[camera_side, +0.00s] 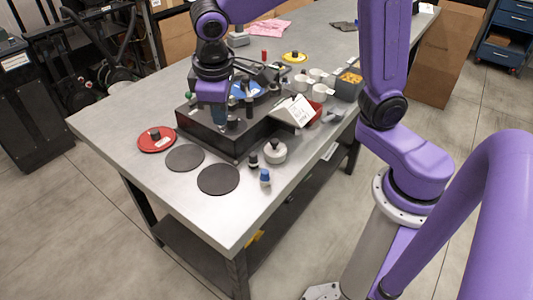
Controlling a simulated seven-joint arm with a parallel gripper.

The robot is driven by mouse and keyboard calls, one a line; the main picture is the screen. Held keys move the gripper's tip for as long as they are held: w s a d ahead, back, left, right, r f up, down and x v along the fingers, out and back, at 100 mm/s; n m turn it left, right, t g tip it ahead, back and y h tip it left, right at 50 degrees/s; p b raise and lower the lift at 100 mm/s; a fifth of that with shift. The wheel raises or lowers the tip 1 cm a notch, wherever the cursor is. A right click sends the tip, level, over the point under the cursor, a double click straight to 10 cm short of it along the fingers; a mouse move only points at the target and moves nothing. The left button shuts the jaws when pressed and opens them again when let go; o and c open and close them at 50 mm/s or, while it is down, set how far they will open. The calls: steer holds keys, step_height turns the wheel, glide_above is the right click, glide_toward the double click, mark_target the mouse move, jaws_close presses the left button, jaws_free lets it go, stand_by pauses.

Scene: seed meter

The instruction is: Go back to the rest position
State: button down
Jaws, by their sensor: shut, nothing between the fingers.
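My gripper (219,116) points down over the dark box-shaped unit (209,136) on the metal table. Its fingers are shut with nothing visible between them. Small posts and knobs stand on the unit close to the fingers, and I cannot tell whether the fingertips touch its top. A blue round part (245,92) on the unit is partly hidden behind my wrist and the posts. A white sloped panel with print (293,111) sits at the unit's right side.
A red disc (156,139), two dark round pads (218,179), a pale knobbed pot (275,151) and small blue-topped and black pieces surround the unit. White cups (301,83), a grey bin with yellow contents (348,84) and a red tray stand right. The front table corner (225,225) is clear.

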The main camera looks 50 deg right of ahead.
steer(key=s+d+f+n, duration=0.1)
steer(key=s+d+n, duration=0.1)
steer(key=s, duration=0.5)
steer(key=s+d+f+n+g+y, duration=0.1)
steer(key=s+d+n, duration=0.1)
steer(key=s+d, duration=0.3)
steer(key=s+d+f+n+y, duration=0.1)
steer(key=s+d+f+n, duration=0.1)
steer(key=s, duration=0.7)
steer(key=shift+d+g, duration=0.4)
steer(key=shift+d, duration=0.5)
